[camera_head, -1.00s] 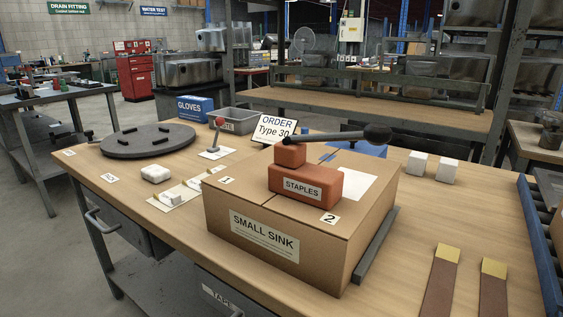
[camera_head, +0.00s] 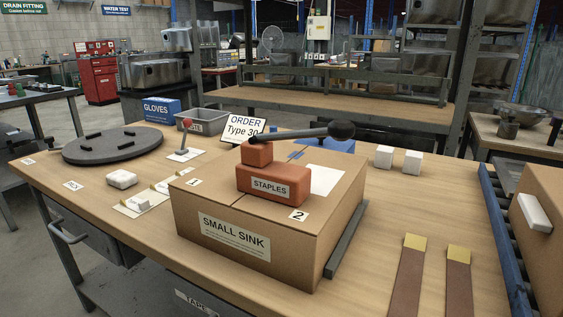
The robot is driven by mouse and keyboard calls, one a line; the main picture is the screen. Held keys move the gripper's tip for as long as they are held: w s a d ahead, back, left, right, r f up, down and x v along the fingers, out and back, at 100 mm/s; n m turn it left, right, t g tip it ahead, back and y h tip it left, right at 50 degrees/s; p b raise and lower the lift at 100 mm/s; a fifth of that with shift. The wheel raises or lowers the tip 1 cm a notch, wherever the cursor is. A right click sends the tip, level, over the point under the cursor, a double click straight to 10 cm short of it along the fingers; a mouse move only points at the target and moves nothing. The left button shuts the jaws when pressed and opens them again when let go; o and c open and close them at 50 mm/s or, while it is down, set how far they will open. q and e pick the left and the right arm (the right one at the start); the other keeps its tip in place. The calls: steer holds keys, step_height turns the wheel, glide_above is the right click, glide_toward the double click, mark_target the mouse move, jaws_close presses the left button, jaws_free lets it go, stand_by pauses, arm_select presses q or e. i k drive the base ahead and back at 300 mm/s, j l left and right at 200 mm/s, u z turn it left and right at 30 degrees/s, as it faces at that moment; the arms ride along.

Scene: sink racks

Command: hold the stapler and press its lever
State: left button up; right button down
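The orange-red stapler (camera_head: 274,184), labelled STAPLES, sits on top of a closed cardboard box (camera_head: 240,235) labelled SMALL SINK. Its dark lever (camera_head: 300,134) extends to the right from the smaller upper block and ends in a round black knob (camera_head: 341,131). The lever lies close to level, above the box top. Number labels 1 (camera_head: 193,182) and 2 (camera_head: 299,215) are on the box, to either side of the stapler. Neither of my grippers shows in the head view.
An order sign (camera_head: 242,129), a grey bin (camera_head: 202,121) and a blue GLOVES box (camera_head: 162,109) stand behind. A dark round turntable (camera_head: 113,145) is at left. Brown straps (camera_head: 407,275) lie at right, near a roller track (camera_head: 505,240) with another box (camera_head: 540,240).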

mark_target(340, 129)
steer(key=i+j+z, duration=0.1)
steer(key=j+z, duration=0.4)
steer(key=j, duration=0.15)
steer(key=j+z, duration=0.45)
steer(key=j, duration=0.25)
